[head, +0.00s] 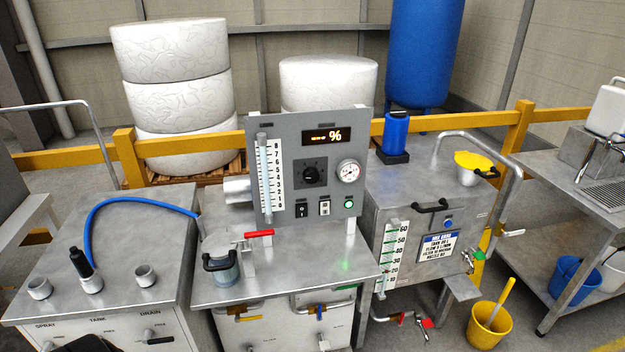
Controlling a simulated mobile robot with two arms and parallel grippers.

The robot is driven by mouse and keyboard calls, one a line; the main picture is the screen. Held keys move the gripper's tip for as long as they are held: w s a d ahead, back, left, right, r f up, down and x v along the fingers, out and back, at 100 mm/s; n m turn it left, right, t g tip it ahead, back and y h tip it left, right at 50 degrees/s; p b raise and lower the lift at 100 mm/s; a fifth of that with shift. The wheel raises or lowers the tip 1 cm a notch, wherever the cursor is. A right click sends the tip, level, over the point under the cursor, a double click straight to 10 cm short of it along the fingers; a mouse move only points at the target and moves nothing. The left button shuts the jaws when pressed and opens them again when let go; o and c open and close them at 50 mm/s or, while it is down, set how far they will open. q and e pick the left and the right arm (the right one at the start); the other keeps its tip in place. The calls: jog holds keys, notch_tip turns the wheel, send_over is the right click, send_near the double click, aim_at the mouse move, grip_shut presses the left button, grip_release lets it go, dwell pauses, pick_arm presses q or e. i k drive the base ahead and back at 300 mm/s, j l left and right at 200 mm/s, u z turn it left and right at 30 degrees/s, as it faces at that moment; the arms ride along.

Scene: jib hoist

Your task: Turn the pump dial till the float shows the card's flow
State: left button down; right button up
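The pump dial (311,175) is a black knob on the upright grey panel (345,205). The flow tube (265,165) stands at the panel's left edge, beside a white numbered scale (272,192). I cannot make out the float's height in it. The card (440,246), white with a blue header, is on the front of the steel tank at the right. It has a line about flow, but its figure is too small to read surely. A dark shape at the bottom left edge may be part of my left arm. No gripper fingers show.
Above the dial is a display (322,136) with a % sign; a gauge (348,171) is to its right. Switches (323,208) and a green-lit button (349,203) sit below.

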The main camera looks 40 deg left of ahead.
aim_at(311, 174)
jog(key=u, duration=0.95)
